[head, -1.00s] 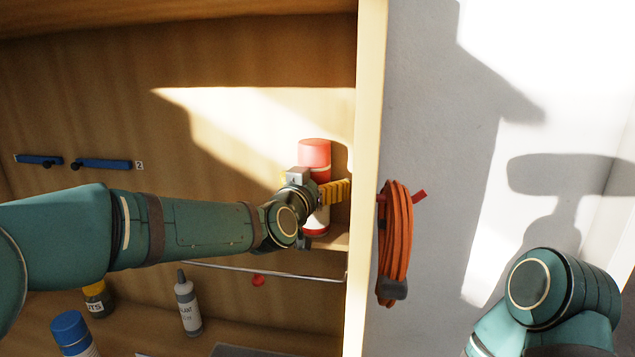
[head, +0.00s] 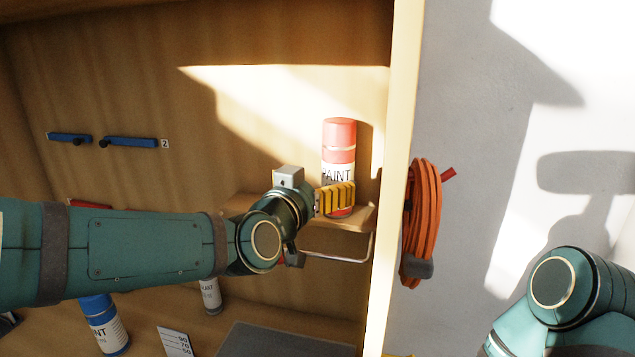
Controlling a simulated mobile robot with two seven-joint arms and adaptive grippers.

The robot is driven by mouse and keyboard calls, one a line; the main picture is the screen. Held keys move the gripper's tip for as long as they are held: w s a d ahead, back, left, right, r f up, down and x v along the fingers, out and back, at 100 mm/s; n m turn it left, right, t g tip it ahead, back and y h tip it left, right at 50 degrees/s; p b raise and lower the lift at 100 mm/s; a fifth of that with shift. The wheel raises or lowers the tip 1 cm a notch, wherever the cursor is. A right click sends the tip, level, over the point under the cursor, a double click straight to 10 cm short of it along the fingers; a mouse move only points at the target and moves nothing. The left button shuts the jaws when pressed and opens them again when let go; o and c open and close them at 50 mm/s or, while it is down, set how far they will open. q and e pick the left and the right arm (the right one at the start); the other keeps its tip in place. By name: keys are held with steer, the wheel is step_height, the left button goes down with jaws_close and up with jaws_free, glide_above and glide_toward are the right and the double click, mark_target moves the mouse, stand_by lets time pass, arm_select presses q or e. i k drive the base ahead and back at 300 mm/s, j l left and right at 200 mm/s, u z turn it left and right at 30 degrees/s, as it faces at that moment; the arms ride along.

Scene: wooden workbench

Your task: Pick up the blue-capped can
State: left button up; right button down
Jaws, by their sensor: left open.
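The blue-capped can (head: 106,332) stands upright on the bench at the lower left, with a white label that reads partly "NT". My left forearm passes just above it and may cover the top of its cap. My left gripper (head: 336,200) is well to the right of it and higher in the picture. Its yellow-padded jaws are open and overlap the lower part of a red-capped paint can (head: 339,155). I cannot tell whether they touch that can. My right gripper is out of view; only my right arm shows at the lower right.
The red-capped can stands on a small wooden shelf (head: 357,219) with a metal rail. A grey bottle (head: 210,297), a numbered card (head: 174,341) and a dark mat (head: 280,341) are on the bench. An orange cable coil (head: 421,222) hangs right of the wooden side panel (head: 399,130).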

mark_target(107, 327)
steer(key=k+j, duration=0.15)
steer(key=k, duration=0.35)
steer(key=k+j, duration=0.15)
steer(key=k, duration=0.3)
